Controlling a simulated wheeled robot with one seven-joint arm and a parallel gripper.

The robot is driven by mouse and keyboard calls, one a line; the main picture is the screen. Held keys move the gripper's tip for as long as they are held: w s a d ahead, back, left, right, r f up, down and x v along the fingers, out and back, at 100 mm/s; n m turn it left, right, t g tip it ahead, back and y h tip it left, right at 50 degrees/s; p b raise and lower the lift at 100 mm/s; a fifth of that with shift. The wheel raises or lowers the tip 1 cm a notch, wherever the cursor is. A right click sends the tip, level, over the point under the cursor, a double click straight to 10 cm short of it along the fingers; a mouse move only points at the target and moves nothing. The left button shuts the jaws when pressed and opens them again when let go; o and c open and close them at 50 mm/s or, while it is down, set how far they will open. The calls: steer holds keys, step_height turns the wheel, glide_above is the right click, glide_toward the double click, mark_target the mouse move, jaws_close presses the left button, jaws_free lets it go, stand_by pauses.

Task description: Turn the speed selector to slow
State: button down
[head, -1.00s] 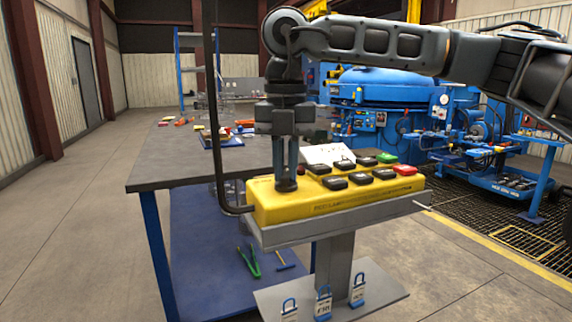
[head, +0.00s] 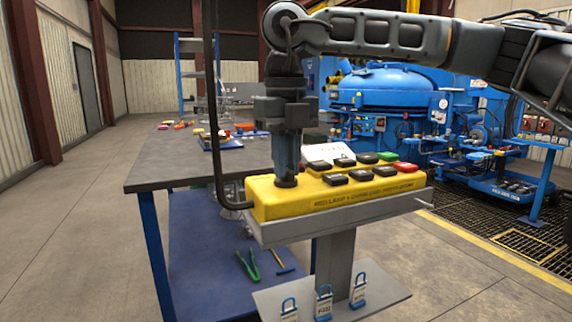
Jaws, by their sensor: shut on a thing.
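A yellow control box (head: 338,196) lies on a grey stand, with several black buttons, one green button (head: 387,156) and one red button (head: 405,167) on top. My gripper (head: 286,178) points straight down at the left end of the box. Its jaws are shut on a small dark knob (head: 286,183), taken to be the speed selector. The jaws cover most of the knob, so its setting cannot be read.
A grey-topped workbench (head: 190,172) with loose tools stands behind and left of the box. A black cable hangs at the box's left end. Padlocks (head: 323,303) sit on the stand's lower plate. A blue furnace (head: 385,90) stands behind.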

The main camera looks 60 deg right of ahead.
steer(key=n, duration=0.4)
steer(key=shift+n, duration=0.7)
steer(key=c, duration=1.1)
jaws_free()
steer(key=shift+c, duration=0.2)
step_height(320, 180, up, 8)
steer(key=p, duration=0.4)
steer(key=shift+f, duration=0.1)
